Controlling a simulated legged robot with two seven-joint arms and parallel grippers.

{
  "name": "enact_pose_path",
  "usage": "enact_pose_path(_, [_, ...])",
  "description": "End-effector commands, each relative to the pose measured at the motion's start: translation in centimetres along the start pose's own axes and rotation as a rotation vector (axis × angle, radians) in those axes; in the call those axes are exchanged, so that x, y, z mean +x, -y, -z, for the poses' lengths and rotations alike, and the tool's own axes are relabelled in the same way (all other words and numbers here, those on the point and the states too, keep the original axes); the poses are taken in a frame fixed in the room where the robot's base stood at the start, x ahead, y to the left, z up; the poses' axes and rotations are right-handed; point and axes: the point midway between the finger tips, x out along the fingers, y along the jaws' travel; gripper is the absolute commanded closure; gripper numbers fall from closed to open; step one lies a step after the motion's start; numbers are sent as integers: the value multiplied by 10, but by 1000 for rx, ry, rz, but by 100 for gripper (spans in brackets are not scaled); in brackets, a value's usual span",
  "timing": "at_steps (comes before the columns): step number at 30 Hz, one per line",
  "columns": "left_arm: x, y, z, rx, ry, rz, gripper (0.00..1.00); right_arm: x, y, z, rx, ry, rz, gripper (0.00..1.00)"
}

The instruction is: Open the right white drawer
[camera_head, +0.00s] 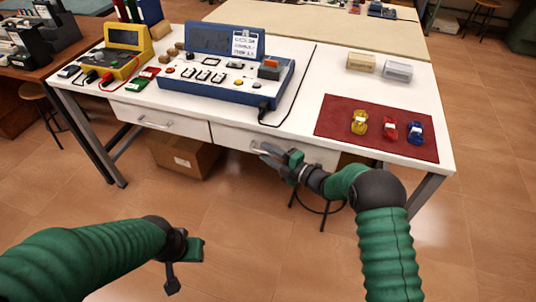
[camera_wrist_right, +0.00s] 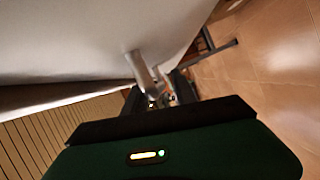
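The right white drawer (camera_head: 235,137) is in the front of the white table, right of the left drawer (camera_head: 160,120). In the head view it looks closed or nearly so. Its metal handle (camera_wrist_right: 143,72) shows in the right wrist view, running down between the dark fingers of my right gripper (camera_wrist_right: 158,95). In the head view my right gripper (camera_head: 272,152) is at the drawer front and covers most of the handle. I cannot tell whether the fingers press on it. My left gripper (camera_head: 182,265) hangs over the floor at lower left, away from the table; its finger opening is unclear.
A cardboard box (camera_head: 185,157) stands under the table, with a stool (camera_head: 322,208) partly hidden behind my right arm. On the tabletop are a blue instrument panel (camera_head: 220,85), a yellow meter (camera_head: 120,50) and a red mat (camera_head: 340,122) with small coloured parts. Floor in front is clear.

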Motion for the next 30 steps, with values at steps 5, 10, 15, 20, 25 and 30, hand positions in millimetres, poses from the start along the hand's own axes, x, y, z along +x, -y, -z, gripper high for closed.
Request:
enact_pose_path(5, [0,0,0,0,0,0,64,-1,0,-1,1,1,0,73])
enact_pose_path(10, [0,0,0,1,0,0,64,-1,0,0,0,0,1,95])
enact_pose_path(15, [0,0,0,0,0,0,64,0,1,0,1,0,1,100])
enact_pose_path(20, [0,0,0,1,0,0,64,0,1,1,2,-1,2,100])
enact_pose_path(25, [0,0,0,1,0,0,64,0,2,1,3,-3,2,100])
enact_pose_path(30, [0,0,0,0,0,0,64,1,2,2,3,-4,2,100])
